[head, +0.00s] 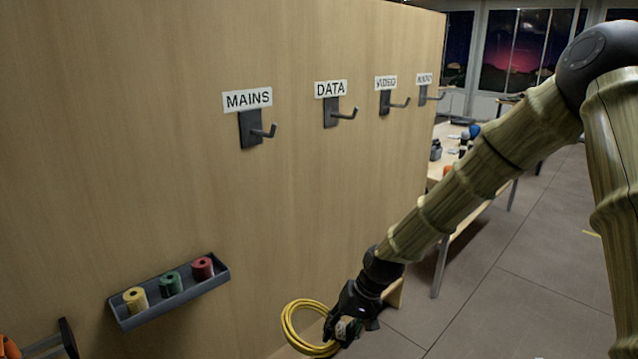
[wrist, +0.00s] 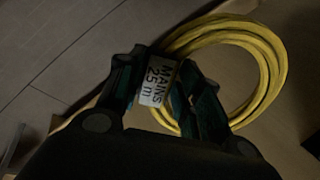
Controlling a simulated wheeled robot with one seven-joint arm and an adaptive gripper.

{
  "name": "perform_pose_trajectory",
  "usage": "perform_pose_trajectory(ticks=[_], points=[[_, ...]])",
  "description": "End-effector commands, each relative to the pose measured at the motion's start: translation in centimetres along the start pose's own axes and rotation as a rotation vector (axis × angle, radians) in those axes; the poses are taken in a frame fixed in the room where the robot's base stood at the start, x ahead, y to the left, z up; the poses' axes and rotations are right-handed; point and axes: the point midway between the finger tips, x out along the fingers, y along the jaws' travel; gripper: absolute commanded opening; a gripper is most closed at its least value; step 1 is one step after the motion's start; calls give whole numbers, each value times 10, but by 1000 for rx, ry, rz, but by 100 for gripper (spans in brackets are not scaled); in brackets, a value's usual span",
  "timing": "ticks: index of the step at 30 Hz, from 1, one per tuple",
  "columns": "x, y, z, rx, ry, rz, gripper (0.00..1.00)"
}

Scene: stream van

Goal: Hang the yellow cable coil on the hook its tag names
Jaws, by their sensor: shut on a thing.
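The yellow cable coil (head: 288,325) hangs from my gripper (head: 343,328) low in front of the wooden panel. In the wrist view the coil (wrist: 272,70) extends up and right from the fingers. My gripper (wrist: 160,95) is shut on the coil at its tag (wrist: 157,85), which reads "MAINS 25 m". The MAINS hook (head: 262,132) is the leftmost on the panel, under its white label (head: 247,99), and is empty. The DATA hook (head: 342,114), VIDEO hook (head: 396,103) and a fourth hook (head: 431,97) with a hard-to-read label are also empty.
A grey tray (head: 185,305) with yellow, green and red tape rolls is fixed low on the panel (head: 150,150). A dark bracket with something orange is at the lower left corner. A table (head: 480,190) with items stands beyond the panel. The panel face between coil and hooks is clear.

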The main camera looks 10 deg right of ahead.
Motion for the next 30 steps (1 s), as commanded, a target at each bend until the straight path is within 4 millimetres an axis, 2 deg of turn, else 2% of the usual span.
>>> perform_pose_trajectory(ticks=[1,17,30], points=[[-8,-6,-1,15,6,-31,0],[-54,-57,-10,191,123,-362,0],[-119,-111,-17,325,302,-672,0]])
